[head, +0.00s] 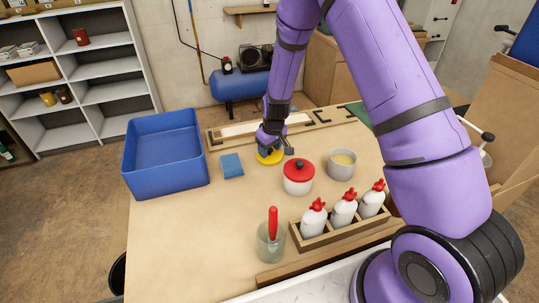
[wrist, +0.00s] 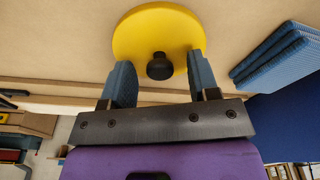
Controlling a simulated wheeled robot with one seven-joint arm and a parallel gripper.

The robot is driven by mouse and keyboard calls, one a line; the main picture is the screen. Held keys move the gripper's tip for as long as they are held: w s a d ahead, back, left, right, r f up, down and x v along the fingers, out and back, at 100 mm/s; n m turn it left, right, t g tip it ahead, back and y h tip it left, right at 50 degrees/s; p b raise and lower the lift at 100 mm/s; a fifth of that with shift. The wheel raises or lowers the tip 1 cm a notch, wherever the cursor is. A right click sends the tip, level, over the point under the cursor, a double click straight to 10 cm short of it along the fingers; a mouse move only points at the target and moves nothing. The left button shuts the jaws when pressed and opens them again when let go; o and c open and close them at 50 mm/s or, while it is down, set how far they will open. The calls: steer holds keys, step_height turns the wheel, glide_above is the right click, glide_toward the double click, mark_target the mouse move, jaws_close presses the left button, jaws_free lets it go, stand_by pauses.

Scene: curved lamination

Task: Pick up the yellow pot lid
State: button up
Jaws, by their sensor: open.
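The yellow pot lid (wrist: 158,32) is a round disc with a black knob (wrist: 160,66), lying on the workbench. In the head view the lid (head: 270,157) sits towards the back of the bench, partly hidden by my gripper. My gripper (wrist: 155,72) is open, with one blue-grey finger on each side of the knob. The fingertips reach over the lid, and I cannot tell whether they touch it. In the head view my gripper (head: 271,143) is directly above the lid.
A blue sponge or cloth (head: 231,165) and a blue bin (head: 165,150) stand left of the lid. A white pot with a red lid (head: 298,177) and a grey pot (head: 342,164) stand to its right. White bottles (head: 343,208) fill a wooden rack.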

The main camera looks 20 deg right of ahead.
steer(key=shift+c, duration=0.2)
steer(key=c, duration=0.9)
steer(key=shift+c, duration=0.2)
steer(key=shift+r, duration=0.1)
